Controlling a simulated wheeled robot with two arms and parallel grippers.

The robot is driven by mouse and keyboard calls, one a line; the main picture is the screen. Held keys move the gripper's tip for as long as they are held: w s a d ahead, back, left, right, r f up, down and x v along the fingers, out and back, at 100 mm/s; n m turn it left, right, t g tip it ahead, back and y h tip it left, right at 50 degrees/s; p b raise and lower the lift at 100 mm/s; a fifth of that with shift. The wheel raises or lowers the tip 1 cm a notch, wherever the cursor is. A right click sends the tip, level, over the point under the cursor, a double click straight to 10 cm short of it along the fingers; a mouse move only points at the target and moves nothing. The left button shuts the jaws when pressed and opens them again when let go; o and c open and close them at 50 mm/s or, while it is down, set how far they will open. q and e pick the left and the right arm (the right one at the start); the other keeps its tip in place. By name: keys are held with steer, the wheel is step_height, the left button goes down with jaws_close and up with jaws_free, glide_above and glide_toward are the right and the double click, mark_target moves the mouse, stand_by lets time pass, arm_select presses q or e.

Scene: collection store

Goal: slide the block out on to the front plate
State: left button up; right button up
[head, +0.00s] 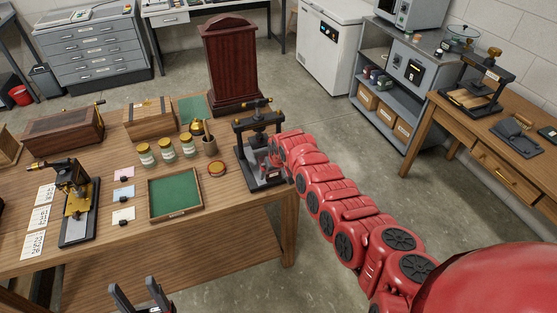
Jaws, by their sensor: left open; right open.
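A small black press (258,127) with brass fittings stands at the right end of the wooden table. Its dark base plate (265,184) faces the front edge of the table. The block is not clearly distinguishable in the press's dark opening. My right gripper (270,153) is at the right side of the press opening, at the end of my red arm; its fingers are small and partly hidden, and I cannot tell whether they touch anything. My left gripper (140,294) is open and empty at the bottom edge of the view, in front of the table.
A brass instrument (77,203) is further left. A dark red cabinet (230,62) stands behind. The floor (345,180) right of the table is clear.

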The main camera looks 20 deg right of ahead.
steer(key=b+v, duration=0.4)
steer(key=v, duration=1.2)
steer(key=shift+r, duration=0.25)
